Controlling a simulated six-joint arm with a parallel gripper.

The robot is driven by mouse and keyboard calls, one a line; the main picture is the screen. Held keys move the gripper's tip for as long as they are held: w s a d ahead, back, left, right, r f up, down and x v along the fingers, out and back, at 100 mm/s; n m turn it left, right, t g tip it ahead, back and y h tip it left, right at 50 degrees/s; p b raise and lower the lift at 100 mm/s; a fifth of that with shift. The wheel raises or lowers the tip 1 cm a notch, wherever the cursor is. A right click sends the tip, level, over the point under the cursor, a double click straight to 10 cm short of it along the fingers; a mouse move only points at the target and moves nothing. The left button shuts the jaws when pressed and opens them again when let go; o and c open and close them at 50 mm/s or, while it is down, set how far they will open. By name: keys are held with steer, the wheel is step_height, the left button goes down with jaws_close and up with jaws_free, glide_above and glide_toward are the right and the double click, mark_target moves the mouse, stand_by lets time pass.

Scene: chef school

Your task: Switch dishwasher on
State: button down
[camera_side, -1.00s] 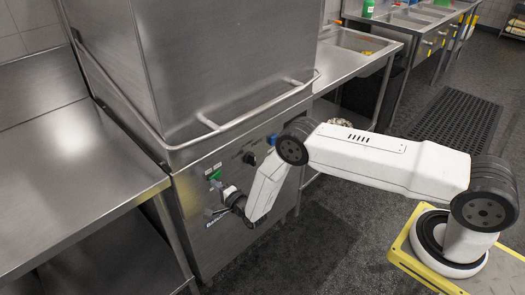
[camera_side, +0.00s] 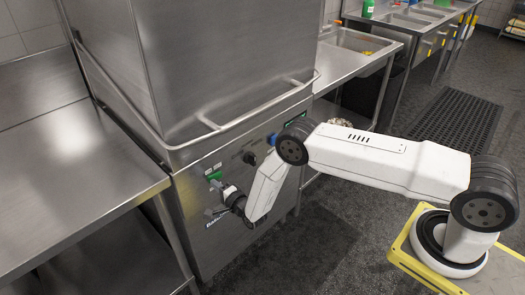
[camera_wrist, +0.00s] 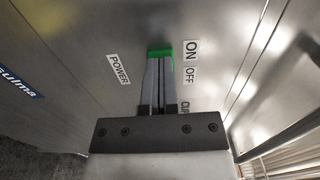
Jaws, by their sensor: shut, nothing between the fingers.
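The steel dishwasher (camera_side: 206,160) stands in the middle of the side view, its hood above a front panel. A green power switch (camera_side: 215,176) sits on the panel. In the wrist view the green switch (camera_wrist: 159,52) shows at the fingertips, between the POWER label and the ON and OFF labels. My gripper (camera_side: 210,212) is at the panel, just below the switch. In the wrist view my gripper (camera_wrist: 160,62) is shut and empty, its tips overlapping the switch; contact cannot be told. A small display (camera_side: 296,118) at the panel's upper right shows green.
A dark knob (camera_side: 249,158) is right of the switch. The hood's bar handle (camera_side: 250,108) juts out above the panel. A steel table (camera_side: 75,185) stands at left and a sink counter (camera_side: 360,45) behind at right. The floor before the machine is clear.

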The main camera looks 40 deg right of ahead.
steer(key=s, duration=0.7)
steer(key=shift+s, duration=0.2)
stand_by(0.9)
stand_by(0.4)
steer(key=s+d+r+n+g, duration=0.1)
steer(key=d+r+n+g, duration=0.2)
steer(key=r+n+g, duration=0.8)
steer(key=s+d+r+n+g, duration=0.2)
steer(key=s+r, duration=0.4)
steer(key=s, duration=0.5)
steer(key=s+d+r+n+g, duration=0.2)
steer(key=s+r+n, duration=0.3)
steer(key=s, duration=0.7)
steer(key=shift+s+d+r, duration=0.2)
steer(key=shift+d+r, duration=0.4)
steer(key=shift+r, duration=0.05)
